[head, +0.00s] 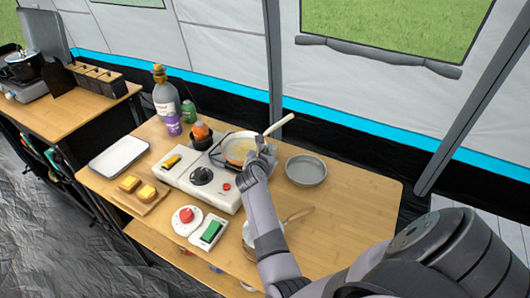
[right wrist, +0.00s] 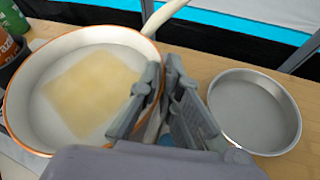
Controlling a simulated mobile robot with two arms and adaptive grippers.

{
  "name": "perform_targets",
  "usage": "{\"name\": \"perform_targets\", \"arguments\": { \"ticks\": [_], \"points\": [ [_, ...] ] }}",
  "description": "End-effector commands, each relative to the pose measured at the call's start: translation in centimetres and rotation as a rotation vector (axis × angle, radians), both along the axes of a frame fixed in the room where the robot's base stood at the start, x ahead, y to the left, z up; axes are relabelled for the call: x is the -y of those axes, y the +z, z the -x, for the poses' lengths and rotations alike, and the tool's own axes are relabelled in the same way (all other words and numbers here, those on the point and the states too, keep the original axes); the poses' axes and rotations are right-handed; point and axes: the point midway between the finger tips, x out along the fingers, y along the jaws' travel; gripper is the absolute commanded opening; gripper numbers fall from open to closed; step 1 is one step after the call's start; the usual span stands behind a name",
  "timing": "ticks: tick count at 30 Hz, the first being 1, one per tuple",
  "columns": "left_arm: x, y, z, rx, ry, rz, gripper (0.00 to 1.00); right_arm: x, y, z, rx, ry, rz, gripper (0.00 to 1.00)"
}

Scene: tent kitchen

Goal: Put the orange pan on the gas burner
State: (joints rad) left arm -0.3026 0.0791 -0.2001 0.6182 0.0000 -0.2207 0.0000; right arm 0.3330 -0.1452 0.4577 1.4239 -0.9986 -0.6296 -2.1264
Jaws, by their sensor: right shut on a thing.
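The orange pan (head: 236,150) has a white inside, an orange rim and a cream handle pointing to the back right. A pale yellow square lies in it, clear in the right wrist view (right wrist: 62,125). The pan is over the back right part of the white gas stove (head: 172,178), where a dark burner grate (head: 214,155) shows at its left edge. I cannot tell whether it touches the grate. My right gripper (head: 265,149) is shut on the pan's right rim; its fingers (right wrist: 165,75) hide the grip. My left gripper is not in view.
A grey round tin (head: 306,171) stands just right of my right gripper. Bottles (head: 165,98) stand behind the stove. A white tray (head: 119,156), a board with bread (head: 153,199) and a white scale-like item (head: 186,221) are left and front. The table's right side is clear.

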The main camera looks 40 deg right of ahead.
Motion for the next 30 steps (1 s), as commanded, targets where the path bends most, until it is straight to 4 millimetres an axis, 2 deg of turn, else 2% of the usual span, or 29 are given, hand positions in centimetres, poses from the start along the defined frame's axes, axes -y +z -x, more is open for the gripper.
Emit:
{"name": "perform_targets", "arguments": {
  "ticks": [10, 12, 20, 30],
  "points": [
    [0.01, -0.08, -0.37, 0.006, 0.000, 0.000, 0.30, 0.06, -0.07, -0.11, 0.005, 0.001, 0.003, 0.00],
    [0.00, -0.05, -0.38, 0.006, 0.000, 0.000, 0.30, 0.03, -0.27, -0.03, 0.000, 0.001, 0.001, 0.09],
    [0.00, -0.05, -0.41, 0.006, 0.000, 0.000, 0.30, 0.02, -0.25, -0.02, 0.001, 0.000, 0.001, 0.26],
    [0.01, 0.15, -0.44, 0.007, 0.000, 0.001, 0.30, 0.02, 0.10, -0.03, 0.002, -0.001, 0.001, 0.26]
  ]
}}
